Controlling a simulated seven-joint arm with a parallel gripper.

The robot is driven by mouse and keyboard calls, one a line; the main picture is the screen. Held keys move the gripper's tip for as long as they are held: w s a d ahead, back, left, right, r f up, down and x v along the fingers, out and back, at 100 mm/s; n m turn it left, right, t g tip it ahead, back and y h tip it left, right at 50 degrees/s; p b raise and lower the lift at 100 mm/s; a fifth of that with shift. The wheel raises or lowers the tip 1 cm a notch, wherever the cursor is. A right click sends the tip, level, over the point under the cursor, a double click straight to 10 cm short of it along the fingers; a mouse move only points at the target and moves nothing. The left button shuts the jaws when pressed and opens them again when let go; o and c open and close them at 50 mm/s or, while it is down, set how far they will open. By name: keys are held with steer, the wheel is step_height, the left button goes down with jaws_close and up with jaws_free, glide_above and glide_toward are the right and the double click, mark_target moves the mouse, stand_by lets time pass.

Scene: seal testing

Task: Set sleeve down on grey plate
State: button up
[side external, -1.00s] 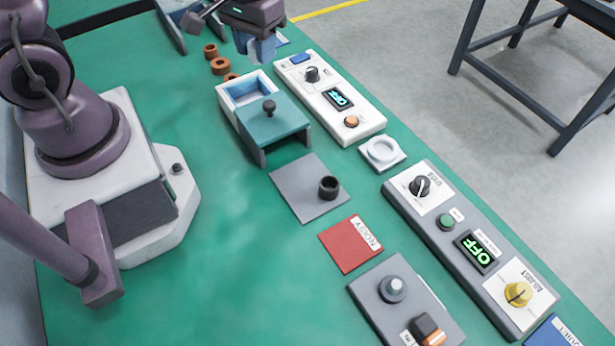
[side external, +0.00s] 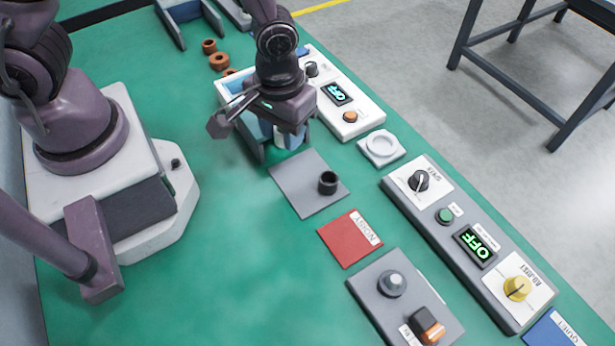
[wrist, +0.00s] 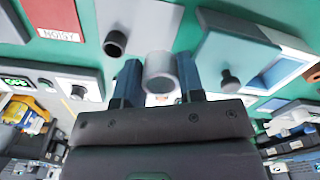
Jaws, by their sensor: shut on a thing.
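My gripper (side external: 291,136) is shut on a pale grey sleeve (wrist: 160,73), which sits between the two blue fingers in the wrist view. In the side view the sleeve is mostly hidden, with a pale bit of it (side external: 291,142) showing between the fingers. It is held above the bench, just behind the far edge of the grey plate. The grey plate (side external: 297,192) lies flat on the green bench and also shows in the wrist view (wrist: 142,22). A short black hollow cylinder (side external: 328,183) stands near its right edge, apart from the held sleeve.
A teal-lidded box with a black knob (wrist: 230,80) stands close to my gripper. A white control unit (side external: 347,112), a white ring holder (side external: 382,147) and a long grey control panel (side external: 465,245) line the right. A red card (side external: 349,238) lies in front of the plate.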

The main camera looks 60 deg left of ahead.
steer(key=shift+f, duration=4.4)
steer(key=shift+f, duration=0.1)
steer(key=o, duration=1)
steer(key=shift+c, duration=0.2)
step_height(320, 180, up, 13)
step_height(320, 180, up, 10)
steer(key=m+t, duration=0.2)
glide_above(287, 175)
steer(key=a, duration=0.4)
steer(key=s+a+r+m+t, duration=0.1)
steer(key=s+a+r, duration=0.1)
steer(key=r, duration=0.3)
steer(key=s+a+r+m+t, duration=0.1)
steer(key=s+a+r+t, duration=0.1)
steer(key=s+r, duration=0.3)
steer(key=shift+a+r+m+t, duration=0.3)
steer(key=shift+a+r, duration=0.3)
steer(key=shift+a, duration=0.25)
